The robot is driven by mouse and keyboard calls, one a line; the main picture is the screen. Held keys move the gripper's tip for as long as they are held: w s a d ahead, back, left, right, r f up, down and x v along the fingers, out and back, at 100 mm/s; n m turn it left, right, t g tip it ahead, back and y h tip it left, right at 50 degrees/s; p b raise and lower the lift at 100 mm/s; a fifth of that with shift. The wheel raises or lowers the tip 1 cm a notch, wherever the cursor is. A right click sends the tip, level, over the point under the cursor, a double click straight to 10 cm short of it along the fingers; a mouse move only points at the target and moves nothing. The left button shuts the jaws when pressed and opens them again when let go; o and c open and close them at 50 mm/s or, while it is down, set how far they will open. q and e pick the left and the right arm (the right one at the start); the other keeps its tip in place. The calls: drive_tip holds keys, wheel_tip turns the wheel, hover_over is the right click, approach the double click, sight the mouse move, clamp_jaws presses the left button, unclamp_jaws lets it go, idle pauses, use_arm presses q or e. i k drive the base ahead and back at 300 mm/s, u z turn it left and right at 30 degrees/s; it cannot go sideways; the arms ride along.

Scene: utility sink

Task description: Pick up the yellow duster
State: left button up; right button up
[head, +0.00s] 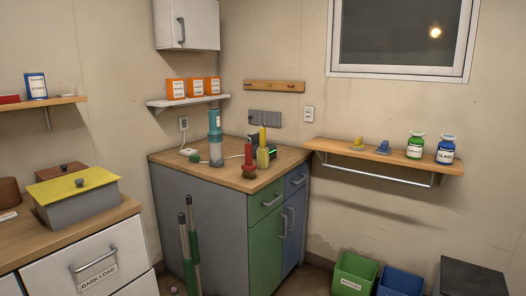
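A yellow upright item (262,153) with a narrow top and wider lower part stands on the corner cabinet's wooden top, right beside a red one (248,163). A small, low yellow item (358,144) lies on the wooden wall shelf at the right, left of a similar blue one (383,147). Both yellow things are small in the head view, and I cannot tell which is the duster. Neither of my grippers is in view.
The corner cabinet (208,209) also holds a teal item (215,140). Two poles (189,240) stand before it. A grey box with a yellow lid (77,187) sits on the left counter. Green (353,273) and blue (399,283) bins stand below the right shelf (430,161).

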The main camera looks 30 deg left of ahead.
sight(262, 152)
drive_tip(key=u, duration=0.15)
drive_tip(key=i, duration=2.4)
drive_tip(key=u, duration=2.05)
